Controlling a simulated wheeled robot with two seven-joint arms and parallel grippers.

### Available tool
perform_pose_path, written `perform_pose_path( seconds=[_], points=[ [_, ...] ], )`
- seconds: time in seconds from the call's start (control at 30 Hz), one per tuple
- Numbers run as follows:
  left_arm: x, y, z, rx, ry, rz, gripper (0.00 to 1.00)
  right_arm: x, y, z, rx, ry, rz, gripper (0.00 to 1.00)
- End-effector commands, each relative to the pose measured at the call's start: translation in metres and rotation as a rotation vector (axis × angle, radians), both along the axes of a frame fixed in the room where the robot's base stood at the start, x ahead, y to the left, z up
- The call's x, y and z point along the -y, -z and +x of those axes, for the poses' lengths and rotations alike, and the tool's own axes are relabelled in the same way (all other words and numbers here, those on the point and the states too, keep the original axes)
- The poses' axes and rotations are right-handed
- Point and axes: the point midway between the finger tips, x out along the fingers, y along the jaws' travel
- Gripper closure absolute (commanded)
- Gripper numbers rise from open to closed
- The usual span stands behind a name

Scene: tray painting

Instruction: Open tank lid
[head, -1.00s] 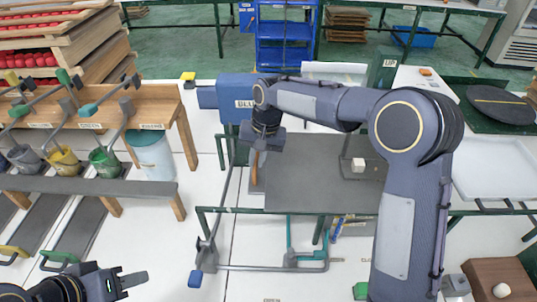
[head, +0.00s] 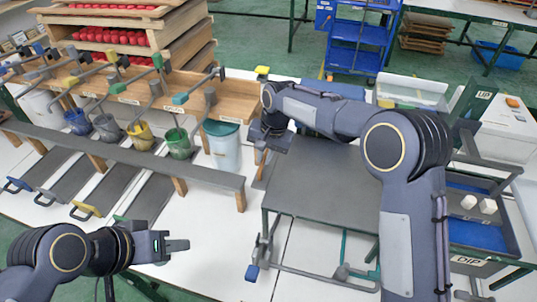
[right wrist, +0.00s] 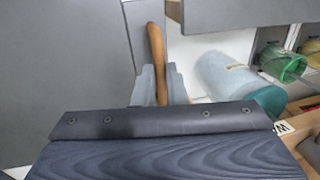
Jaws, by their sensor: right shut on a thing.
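A blue-lined tank (head: 462,238) marked DIP stands at the right in the head view. Its blue inside shows, and two white blocks (head: 478,204) sit at a grey bar over it. A dark panel with a small label (head: 470,105) stands behind it; I cannot tell whether it is the lid. My right gripper (head: 268,146) is left of the tank, apart from it, shut on a brown wooden handle (right wrist: 156,55). What the handle belongs to is hidden. My left gripper (head: 182,245) hangs at the lower left, apart from the tank; its jaw gap is unclear.
A grey table (head: 325,185) lies between my right gripper and the tank. A pale bucket with a teal rim (head: 222,148) stands left of the gripper. Several coloured pots (head: 140,135) stand along a wooden bench with levers above. A blue cart (head: 358,40) is behind.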

Motion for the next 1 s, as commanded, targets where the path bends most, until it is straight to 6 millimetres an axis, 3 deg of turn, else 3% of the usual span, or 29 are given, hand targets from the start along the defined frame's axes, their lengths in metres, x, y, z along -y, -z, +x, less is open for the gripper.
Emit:
perform_pose_path(
  seconds=[0.2, 0.23, 0.4, 0.73, 1.0],
  points=[
    [0.000, 0.000, 0.000, 0.000, 0.000, 0.000, 0.64, 0.000, -0.001, 0.001, 0.003, 0.001, 0.001, 1.00],
    [0.000, 0.000, 0.000, 0.000, 0.000, 0.000, 0.64, 0.000, -0.001, 0.001, 0.003, 0.001, 0.001, 0.86],
    [0.000, 0.000, 0.000, 0.000, 0.000, 0.000, 0.64, 0.000, -0.001, 0.001, 0.002, 0.000, 0.001, 0.67],
    [0.000, 0.001, 0.000, 0.000, 0.000, 0.000, 0.64, 0.001, -0.005, 0.000, 0.003, 0.001, 0.000, 0.67],
    [0.000, 0.008, 0.000, 0.000, 0.000, 0.000, 0.64, 0.009, -0.047, -0.001, 0.006, 0.000, 0.003, 0.67]
  ],
)
